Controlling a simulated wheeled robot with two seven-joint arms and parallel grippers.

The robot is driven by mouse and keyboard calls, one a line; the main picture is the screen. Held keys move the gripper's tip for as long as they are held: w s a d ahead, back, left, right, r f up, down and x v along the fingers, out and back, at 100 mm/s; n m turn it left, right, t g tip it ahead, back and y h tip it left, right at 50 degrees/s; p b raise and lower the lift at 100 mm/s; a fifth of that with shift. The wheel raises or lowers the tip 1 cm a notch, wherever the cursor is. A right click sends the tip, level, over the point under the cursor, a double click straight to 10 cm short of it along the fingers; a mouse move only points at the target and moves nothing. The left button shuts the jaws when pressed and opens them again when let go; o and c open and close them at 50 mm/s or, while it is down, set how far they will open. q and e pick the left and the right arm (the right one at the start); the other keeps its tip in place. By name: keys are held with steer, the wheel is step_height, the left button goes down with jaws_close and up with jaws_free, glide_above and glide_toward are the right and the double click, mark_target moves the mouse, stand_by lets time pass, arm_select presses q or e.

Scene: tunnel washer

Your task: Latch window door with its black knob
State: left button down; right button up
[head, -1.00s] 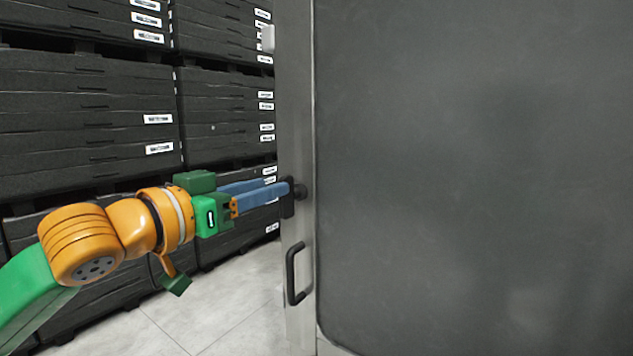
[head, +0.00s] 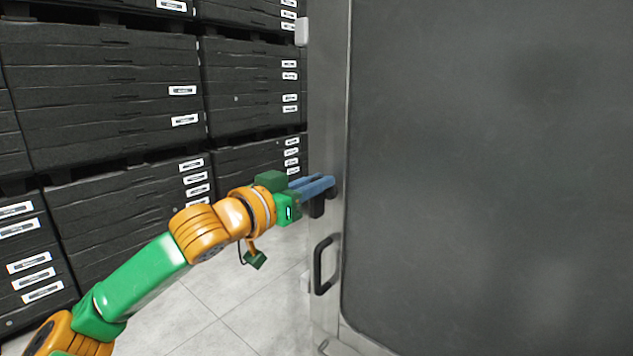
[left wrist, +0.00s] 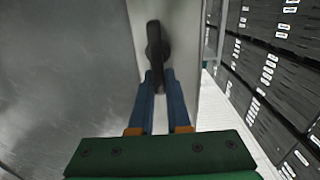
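The window door (head: 490,180) is a large dark grey panel in a metal frame, filling the right of the head view. Its black knob (head: 317,207) is on the frame's left edge and hangs roughly vertical. My left gripper (head: 326,183) is at the knob, its blue fingers hiding part of it. In the left wrist view the black knob (left wrist: 154,42) points toward me, and its near end sits between the close-set fingertips of the left gripper (left wrist: 160,78). The fingers look closed on it. I cannot tell whether the latch is engaged. My right gripper is not in view.
A black pull handle (head: 322,265) is on the door frame below the knob. Stacks of black crates (head: 110,95) with white labels stand at the left and back. The tiled floor (head: 230,315) between them and the door is clear.

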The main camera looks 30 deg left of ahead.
arm_select(q)
steer(key=shift+m, duration=0.3)
steer(key=shift+d+m+p, duration=0.2)
steer(key=shift+m+p, duration=0.15)
steer(key=shift+m, duration=0.15)
steer(key=m, duration=0.2)
steer(key=d+m+p, duration=0.1)
steer(key=m, duration=0.2)
steer(key=m+p, duration=0.1)
steer(key=m, duration=0.1)
steer(key=shift+d+f+m, duration=0.3)
steer(key=shift+f+m, duration=0.05)
steer(key=shift+m, duration=0.05)
steer(key=m, duration=0.3)
steer(key=f+m+p, duration=0.1)
steer(key=shift+s+d, duration=0.1)
steer(key=shift+d, duration=0.15)
steer(key=shift+d+f+m, duration=0.1)
steer(key=shift+f+m, duration=0.15)
steer(key=shift+m, duration=0.85)
steer(key=shift+f+m, duration=0.25)
steer(key=shift+m, duration=1.15)
steer(key=c, duration=0.9)
jaws_free()
